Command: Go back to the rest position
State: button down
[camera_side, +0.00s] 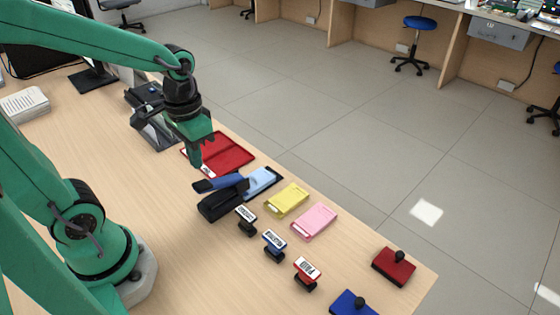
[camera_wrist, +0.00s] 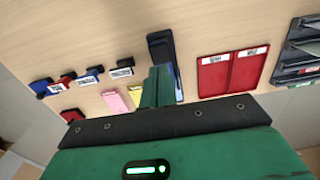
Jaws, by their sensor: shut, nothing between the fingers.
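My gripper (camera_side: 196,160) is shut and empty. In the side view it hangs above the counter, over the near edge of the red two-part tray (camera_side: 234,152) and behind the black and blue stapler-like device (camera_side: 222,198). In the wrist view my gripper (camera_wrist: 158,82) points at the counter, between that black device (camera_wrist: 161,46) and the camera. The red tray (camera_wrist: 233,71), with two white labels, lies to its right there. I cannot tell the exact height of the fingertips.
Blue (camera_side: 262,181), yellow (camera_side: 287,200) and pink (camera_side: 314,221) pads lie in a row. Several labelled stamps, one reading PAID (camera_side: 307,272), stand before them. Red (camera_side: 394,265) and blue (camera_side: 353,303) knobbed blocks sit near the counter's edge. A dark rack (camera_side: 155,130) stands behind my gripper.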

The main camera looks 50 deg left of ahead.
jog(key=shift+d+r+t, duration=0.1)
jog(key=shift+r+t, duration=0.4)
jog(key=shift+r, duration=0.25)
notch_tip(320, 180, up, 7)
jog(key=s+t, duration=0.2)
jog(key=t, duration=0.2)
jog(key=shift+d+t, duration=0.3)
jog(key=shift+d, duration=0.1)
